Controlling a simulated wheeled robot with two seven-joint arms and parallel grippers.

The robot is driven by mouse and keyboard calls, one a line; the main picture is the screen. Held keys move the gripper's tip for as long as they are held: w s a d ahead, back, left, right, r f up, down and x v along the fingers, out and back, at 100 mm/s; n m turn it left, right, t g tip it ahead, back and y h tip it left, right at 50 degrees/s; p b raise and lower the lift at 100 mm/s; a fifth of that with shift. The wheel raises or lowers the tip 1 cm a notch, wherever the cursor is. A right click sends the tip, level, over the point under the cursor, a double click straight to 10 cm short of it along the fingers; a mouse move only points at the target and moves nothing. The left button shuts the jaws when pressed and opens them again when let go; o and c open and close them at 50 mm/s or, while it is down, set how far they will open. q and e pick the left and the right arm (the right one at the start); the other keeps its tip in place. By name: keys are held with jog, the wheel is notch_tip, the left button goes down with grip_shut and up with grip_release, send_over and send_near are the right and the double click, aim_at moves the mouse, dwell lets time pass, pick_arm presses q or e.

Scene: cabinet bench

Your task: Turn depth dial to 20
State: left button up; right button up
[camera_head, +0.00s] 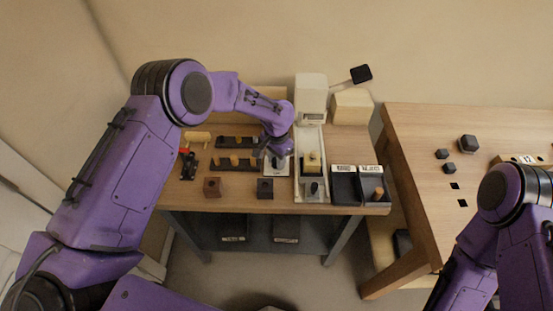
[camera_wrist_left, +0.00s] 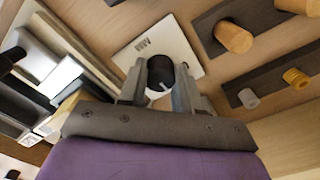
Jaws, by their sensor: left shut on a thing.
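The depth dial (camera_wrist_left: 160,72) is a round black knob with a light pointer line, on a white plate (camera_wrist_left: 190,42) in the left wrist view. The plate has a small printed label, too blurred to read. My left gripper (camera_wrist_left: 160,88) has one finger on each side of the dial and is shut on it. In the head view my left gripper (camera_head: 272,155) reaches down onto the white plate (camera_head: 276,168) and hides the dial. My right arm shows at the lower right, but its gripper is out of view.
A white machine (camera_head: 311,100) with a pale base stands right of the dial. Dark racks with wooden pegs (camera_head: 232,163) lie to the left. Black bins (camera_head: 345,190) stand at the right. A second table (camera_head: 415,150) is further right.

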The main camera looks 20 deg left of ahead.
pick_arm(q)
jog(key=shift+w+r, duration=0.1)
jog(key=o, duration=1.1)
jog(key=shift+d, duration=0.1)
jog(key=shift+c, duration=0.2)
notch_tip(320, 180, up, 10)
jog(key=b, duration=0.2)
jog(key=shift+r, duration=0.2)
